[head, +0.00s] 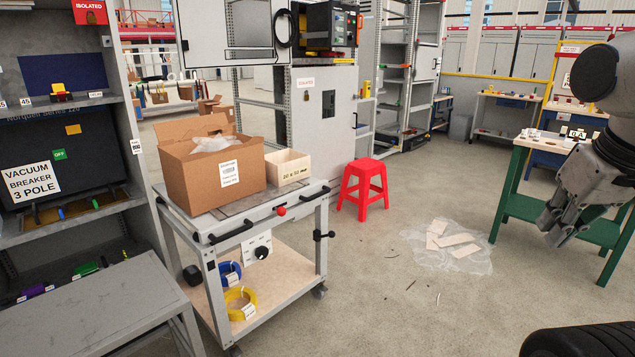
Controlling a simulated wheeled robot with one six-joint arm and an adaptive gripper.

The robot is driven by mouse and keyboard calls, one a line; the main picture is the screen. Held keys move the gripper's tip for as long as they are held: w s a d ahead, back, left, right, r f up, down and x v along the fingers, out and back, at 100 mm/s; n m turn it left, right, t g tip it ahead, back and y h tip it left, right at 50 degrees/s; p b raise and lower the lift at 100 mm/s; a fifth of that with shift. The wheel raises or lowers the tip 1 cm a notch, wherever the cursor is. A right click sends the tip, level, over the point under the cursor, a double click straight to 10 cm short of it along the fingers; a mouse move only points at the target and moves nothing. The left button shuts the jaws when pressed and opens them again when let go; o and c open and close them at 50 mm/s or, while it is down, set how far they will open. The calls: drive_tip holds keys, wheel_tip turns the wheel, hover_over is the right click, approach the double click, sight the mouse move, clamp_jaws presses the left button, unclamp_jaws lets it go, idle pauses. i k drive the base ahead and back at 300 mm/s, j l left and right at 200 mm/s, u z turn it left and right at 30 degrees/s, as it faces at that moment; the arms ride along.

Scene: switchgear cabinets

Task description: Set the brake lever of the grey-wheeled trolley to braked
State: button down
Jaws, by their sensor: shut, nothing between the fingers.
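The trolley (222,225) stands left of centre, a pale metal frame with a grey top and a wooden lower shelf. A grey wheel (320,291) shows at its right foot; another at the near foot is partly cut from view. A small black lever-like fitting (324,235) sticks out from its right front leg; I cannot tell for sure if it is the brake lever, or its setting. A red knob (281,211) sits on the front edge between two black handles. My gripper (566,230) hangs at the right, shut and empty, well apart from the trolley.
An open cardboard box (212,170) and a wooden box (288,166) stand on the trolley. A red stool (363,188) is behind it. Plastic sheeting (452,246) lies on the floor. A green-legged bench (515,190) stands right; a grey table (90,305) is near left.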

sight(331, 234)
drive_tip(key=i+u, duration=0.15)
drive_tip(key=i, duration=0.9)
drive_tip(key=i+l+u, duration=0.15)
drive_tip(key=i, duration=0.9)
